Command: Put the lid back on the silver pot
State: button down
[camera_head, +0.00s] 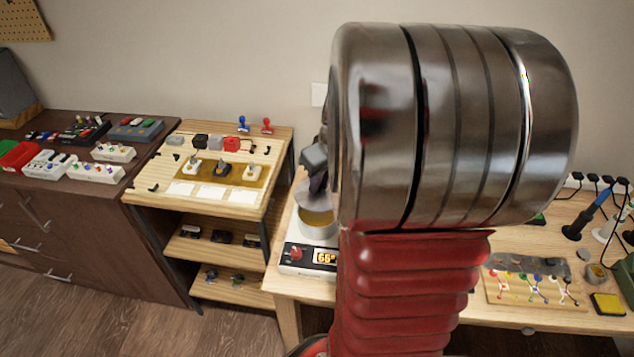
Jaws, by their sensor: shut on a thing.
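The silver pot (315,232) stands on a small white heater with a lit display (325,258), at the left end of the right-hand workbench. Its top is partly uncovered and yellowish contents show inside. The pale grey lid (316,194) is just above the pot's far side and looks tilted. I cannot tell whether it touches the rim. My gripper (319,183) is above the pot, shut on the lid. My large metal arm joint hides most of the gripper, and the pot's right edge is close against the arm's outline.
A red knob (296,253) is on the heater's front. A wooden shelf unit (233,210) with small parts stands to the left, beyond a gap. A wire board (535,290), a yellow sponge (607,304) and a blue-handled soldering iron (588,213) are on the right-hand bench.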

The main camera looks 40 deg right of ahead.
aim_at(321, 194)
jog(key=shift+f, duration=2.9)
jog(key=shift+r, duration=0.1)
jog(key=shift+f, duration=0.2)
dwell(0.5)
jog(key=c, duration=1.6)
grip_release()
jog(key=o, duration=0.5)
jog(key=shift+r, duration=0.1)
